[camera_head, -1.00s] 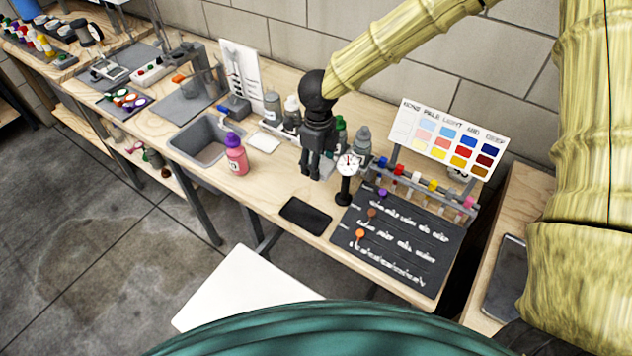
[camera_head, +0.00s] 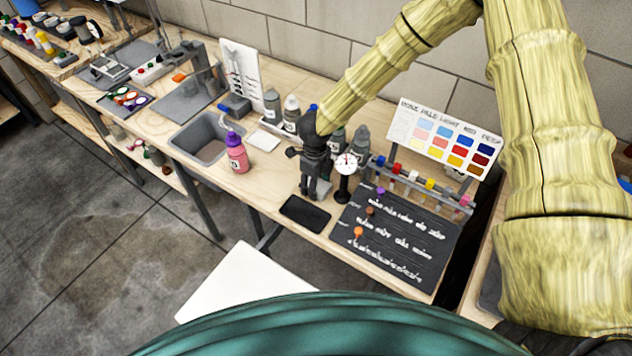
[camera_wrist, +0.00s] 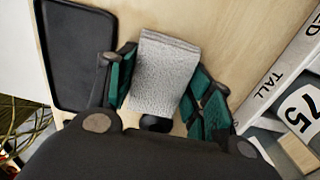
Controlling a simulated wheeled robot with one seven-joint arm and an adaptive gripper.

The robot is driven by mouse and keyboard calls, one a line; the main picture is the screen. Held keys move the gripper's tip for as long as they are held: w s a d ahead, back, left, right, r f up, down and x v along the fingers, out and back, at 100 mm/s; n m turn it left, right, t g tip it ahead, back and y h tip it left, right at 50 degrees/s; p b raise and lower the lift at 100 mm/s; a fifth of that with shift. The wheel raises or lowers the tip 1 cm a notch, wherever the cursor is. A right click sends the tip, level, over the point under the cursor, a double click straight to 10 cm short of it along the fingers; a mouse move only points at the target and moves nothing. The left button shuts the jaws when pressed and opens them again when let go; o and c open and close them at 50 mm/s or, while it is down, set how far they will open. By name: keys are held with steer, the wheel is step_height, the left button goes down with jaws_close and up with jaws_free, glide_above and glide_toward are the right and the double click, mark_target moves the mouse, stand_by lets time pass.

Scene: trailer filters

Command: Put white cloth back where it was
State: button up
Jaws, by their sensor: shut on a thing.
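The white cloth (camera_wrist: 165,72) shows as a light grey-white textured block in the wrist view. My gripper (camera_wrist: 158,95) is shut on it, with a green-padded finger on each side. In the head view my gripper (camera_head: 312,193) points down over the workbench, just behind a small black tray (camera_head: 305,215) and left of a dial gauge. The cloth is mostly hidden there by my gripper. In the wrist view the tray (camera_wrist: 78,55) lies left of the cloth, apart from it. I cannot tell whether the cloth touches the bench.
The dial gauge (camera_head: 345,165) stands close to the right of my gripper. A dark lettered board (camera_head: 400,240) lies farther right. A pink bottle (camera_head: 237,155), a grey basin (camera_head: 205,138) and a flat white square (camera_head: 264,141) are to the left. Several bottles (camera_head: 291,113) stand behind.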

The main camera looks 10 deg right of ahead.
steer(key=shift+s+r, duration=0.15)
steer(key=shift+s, duration=0.1)
steer(key=shift+w, duration=0.1)
steer(key=o, duration=1.1)
steer(key=shift+w+f, duration=0.1)
steer(key=shift+f, duration=0.1)
steer(key=shift+o, duration=0.2)
steer(key=shift+r, duration=0.1)
steer(key=shift+r, duration=0.55)
step_height(320, 180, up, 11)
steer(key=b, duration=0.2)
